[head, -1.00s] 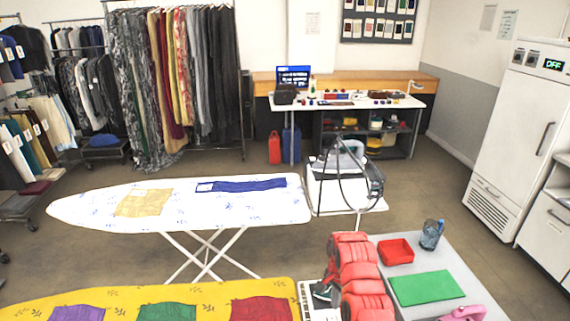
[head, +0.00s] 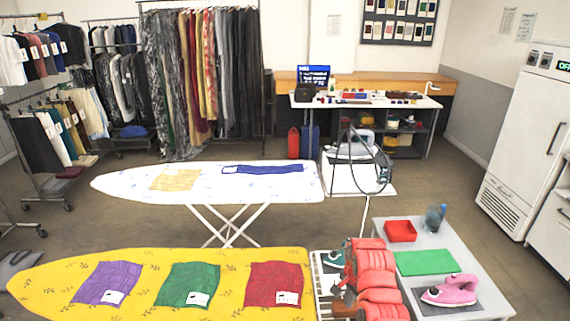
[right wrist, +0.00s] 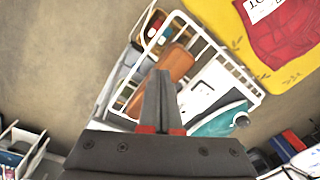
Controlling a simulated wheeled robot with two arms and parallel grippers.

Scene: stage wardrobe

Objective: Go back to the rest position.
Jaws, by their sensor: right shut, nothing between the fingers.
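My right gripper (head: 340,285) is at the end of the red arm (head: 374,262), low in the head view. In the right wrist view its fingers (right wrist: 163,100) are shut together with nothing between them. They are above a white wire rack (right wrist: 232,62) beside the yellow ironing board (right wrist: 291,75). A teal iron (right wrist: 218,122) lies right of the fingers, and a brown-orange object (right wrist: 176,66) shows just beyond them. I cannot tell whether the fingers touch anything. My left gripper is in neither view.
The yellow board (head: 45,275) holds purple, green and red cloths. A white ironing board (head: 125,183) stands behind it. A grey table (head: 480,262) at right carries a red tray (head: 400,231), green mat (head: 424,262), blue jug (head: 434,218) and pink iron (head: 452,291). Open floor lies beyond.

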